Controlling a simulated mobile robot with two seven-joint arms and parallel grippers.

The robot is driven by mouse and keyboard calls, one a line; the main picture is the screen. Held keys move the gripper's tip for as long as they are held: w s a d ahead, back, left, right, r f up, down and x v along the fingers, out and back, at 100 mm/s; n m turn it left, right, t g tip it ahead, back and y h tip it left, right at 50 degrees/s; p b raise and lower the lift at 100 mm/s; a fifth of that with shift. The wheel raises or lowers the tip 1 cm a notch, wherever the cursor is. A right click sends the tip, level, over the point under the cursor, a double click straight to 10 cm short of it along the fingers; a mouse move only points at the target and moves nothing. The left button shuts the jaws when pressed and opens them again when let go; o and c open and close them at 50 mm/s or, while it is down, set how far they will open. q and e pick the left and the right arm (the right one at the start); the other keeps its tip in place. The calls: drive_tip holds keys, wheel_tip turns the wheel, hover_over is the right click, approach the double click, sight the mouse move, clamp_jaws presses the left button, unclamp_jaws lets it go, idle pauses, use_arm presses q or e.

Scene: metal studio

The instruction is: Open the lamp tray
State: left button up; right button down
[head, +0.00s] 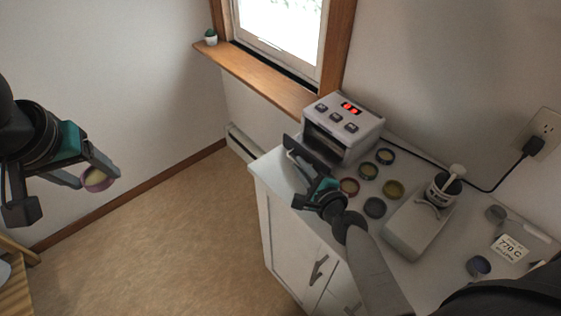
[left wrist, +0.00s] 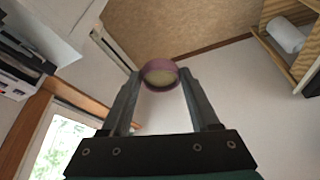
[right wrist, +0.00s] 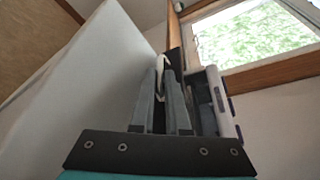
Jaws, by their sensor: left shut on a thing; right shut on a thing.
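A small white box-shaped device (head: 352,116) with a red lit display and three buttons stands on the cabinet top; I take it for the lamp unit. A dark panel (head: 313,154) stands out from its front, and a dark opening shows behind it. My right gripper (head: 297,157) is at this panel, shut on a thin pale piece (right wrist: 163,64) that looks like its handle; the exact grip is partly hidden. My left gripper (head: 98,179) is far left, in the air, shut on a small round pink-rimmed piece with a yellowish face (left wrist: 160,76).
Several round dark-rimmed discs (head: 393,188) lie on the white cabinet top (head: 286,178). A grey stand (head: 420,222) with a dark cup, a 770 C card (head: 509,247) and a cable to the wall outlet (head: 539,136) are at right. The floor between my arms is clear.

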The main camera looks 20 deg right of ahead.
sight(285, 193)
use_arm(q)
drive_tip(key=shift+r, duration=0.3)
use_arm(e)
drive_tip(key=a, duration=0.1)
drive_tip(key=s+a, duration=0.1)
drive_tip(key=a, duration=0.2)
drive_tip(key=shift+s+a+f, duration=0.1)
drive_tip(key=shift+s+a, duration=0.25)
drive_tip(key=shift+s, duration=0.05)
use_arm(q)
drive_tip(key=shift+d, duration=0.3)
use_arm(e)
drive_tip(key=shift+s+a, duration=0.1)
drive_tip(key=shift+a, duration=0.1)
use_arm(q)
drive_tip(key=shift+a, duration=0.2)
use_arm(e)
drive_tip(key=shift+s+a, duration=0.15)
drive_tip(key=shift+a, duration=0.3)
use_arm(q)
drive_tip(key=shift+d, duration=0.1)
use_arm(e)
drive_tip(key=shift+d, duration=0.1)
drive_tip(key=c, duration=0.9)
unclamp_jaws()
